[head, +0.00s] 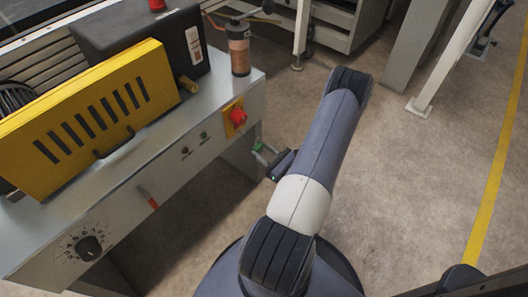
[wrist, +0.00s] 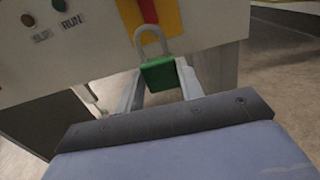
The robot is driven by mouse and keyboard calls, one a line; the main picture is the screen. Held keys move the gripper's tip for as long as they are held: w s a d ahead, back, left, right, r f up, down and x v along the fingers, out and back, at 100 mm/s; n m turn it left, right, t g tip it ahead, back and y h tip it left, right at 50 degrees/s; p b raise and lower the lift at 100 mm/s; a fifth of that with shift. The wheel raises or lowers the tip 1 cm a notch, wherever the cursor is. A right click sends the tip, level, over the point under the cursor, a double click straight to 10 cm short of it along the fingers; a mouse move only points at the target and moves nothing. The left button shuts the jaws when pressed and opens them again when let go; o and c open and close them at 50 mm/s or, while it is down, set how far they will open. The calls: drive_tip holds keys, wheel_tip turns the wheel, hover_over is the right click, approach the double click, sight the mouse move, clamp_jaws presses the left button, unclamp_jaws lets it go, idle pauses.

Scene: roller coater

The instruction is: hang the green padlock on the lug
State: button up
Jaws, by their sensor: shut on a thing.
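My gripper (wrist: 161,84) is shut on the body of the green padlock (wrist: 160,72), with one finger on each side. The padlock is upright, and its grey shackle points up toward the yellow plate (wrist: 173,18) of the red switch (wrist: 148,10). In the wrist view the shackle overlaps the plate's lower edge; I cannot tell whether they touch. In the head view my gripper (head: 265,158) and a bit of green are small, just below the machine's right front corner, below the red switch (head: 237,117). I cannot make out the lug in either view.
The machine's front panel (head: 180,165) carries a dial (head: 88,247), a red-handled tool or lever (head: 148,198) and small indicators left of the switch. A yellow guard (head: 90,115) and a copper-coloured cylinder (head: 239,55) are on top.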

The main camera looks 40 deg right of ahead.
drive_tip(key=shift+w+a+f+p, duration=0.15)
drive_tip(key=shift+w+a+p, duration=0.05)
drive_tip(key=shift+w, duration=1.45)
drive_tip(key=shift+w+a+f+p, duration=0.1)
drive_tip(key=shift+w+a+p, duration=0.05)
drive_tip(key=shift+w, duration=1.5)
drive_tip(key=shift+w+f+b, duration=0.65)
drive_tip(key=shift+w+b, duration=0.15)
drive_tip(key=shift+b, duration=0.15)
drive_tip(key=o, duration=1.2)
drive_tip(key=s, duration=1)
drive_tip(key=shift+s+d+p, duration=0.35)
drive_tip(key=shift+s+p, duration=0.05)
drive_tip(key=shift+w, duration=0.1)
